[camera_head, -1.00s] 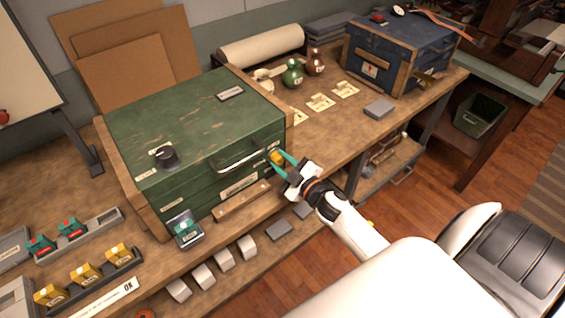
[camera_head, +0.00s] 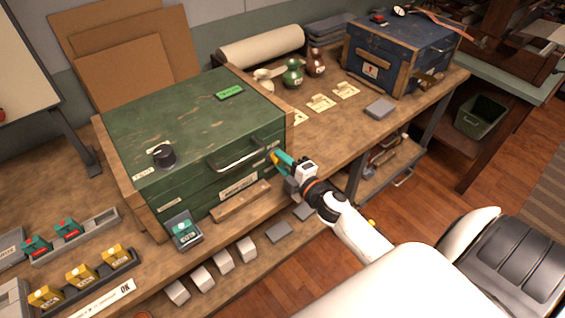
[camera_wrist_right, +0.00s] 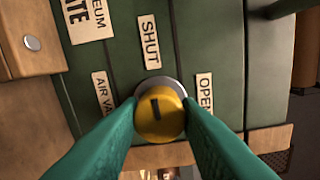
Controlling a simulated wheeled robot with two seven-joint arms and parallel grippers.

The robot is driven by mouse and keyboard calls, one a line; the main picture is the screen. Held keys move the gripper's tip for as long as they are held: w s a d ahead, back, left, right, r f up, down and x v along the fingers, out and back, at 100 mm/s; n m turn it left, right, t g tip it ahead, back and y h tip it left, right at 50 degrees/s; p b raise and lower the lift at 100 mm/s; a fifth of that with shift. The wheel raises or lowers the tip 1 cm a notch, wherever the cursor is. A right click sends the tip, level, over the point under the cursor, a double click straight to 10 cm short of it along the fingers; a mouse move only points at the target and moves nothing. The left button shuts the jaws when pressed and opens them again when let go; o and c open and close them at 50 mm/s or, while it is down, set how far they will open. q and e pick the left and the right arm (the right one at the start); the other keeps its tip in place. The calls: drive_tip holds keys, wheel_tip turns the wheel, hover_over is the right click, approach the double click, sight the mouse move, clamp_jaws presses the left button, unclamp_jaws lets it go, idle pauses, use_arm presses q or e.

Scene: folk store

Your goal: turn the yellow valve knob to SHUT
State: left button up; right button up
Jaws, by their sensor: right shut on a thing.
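The yellow valve knob (camera_wrist_right: 160,112) is on the front of the green chest (camera_head: 190,120), near its right end. In the right wrist view its dark mark points up toward the SHUT label (camera_wrist_right: 149,42). The OPEN label (camera_wrist_right: 204,92) is to the knob's right. My right gripper (camera_wrist_right: 160,106) is shut on the knob, with one teal finger on each side. In the head view the right gripper (camera_head: 279,158) is at the chest's front, and its fingers hide most of the knob. My left gripper is not in view.
A black dial (camera_head: 164,155) and a green-lit plate (camera_head: 229,92) are on the chest top. A small device (camera_head: 183,231) stands before the chest. A blue chest (camera_head: 400,55) is at the back right. Bench space with paper tags (camera_head: 320,103) lies between the chests.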

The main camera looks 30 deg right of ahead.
idle(0.5)
drive_tip(key=o, duration=1)
drive_tip(key=s, duration=0.4)
drive_tip(key=s+b, duration=0.1)
drive_tip(key=s, duration=0.3)
drive_tip(key=s+d+b, duration=0.1)
drive_tip(key=s, duration=0.3)
drive_tip(key=shift+r, duration=0.1)
